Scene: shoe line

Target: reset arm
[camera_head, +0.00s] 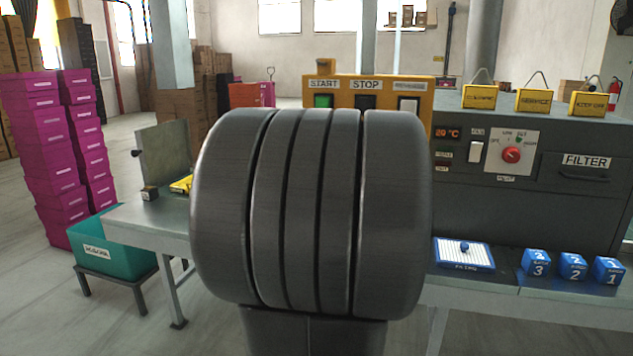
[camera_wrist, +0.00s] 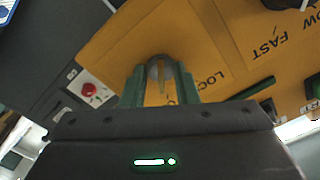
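In the wrist view my gripper (camera_wrist: 161,82) has its two green fingers apart, with a visible gap between them. It faces an orange panel (camera_wrist: 120,45) with black lettering, including FAST and a partly hidden word starting LOC. A grey round part (camera_wrist: 158,66) with a pale pointer shows between the fingers; I cannot tell whether they touch it. In the head view a dark grey ribbed part of my own arm fills the middle, and my gripper is hidden.
An orange START/STOP panel (camera_head: 381,94) stands behind my arm. A dark machine (camera_head: 560,210) with a red knob (camera_head: 511,155) is at right. Blue blocks (camera_head: 572,266) sit on the bench. A teal bin (camera_head: 115,250) and magenta boxes (camera_head: 65,150) stand at left.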

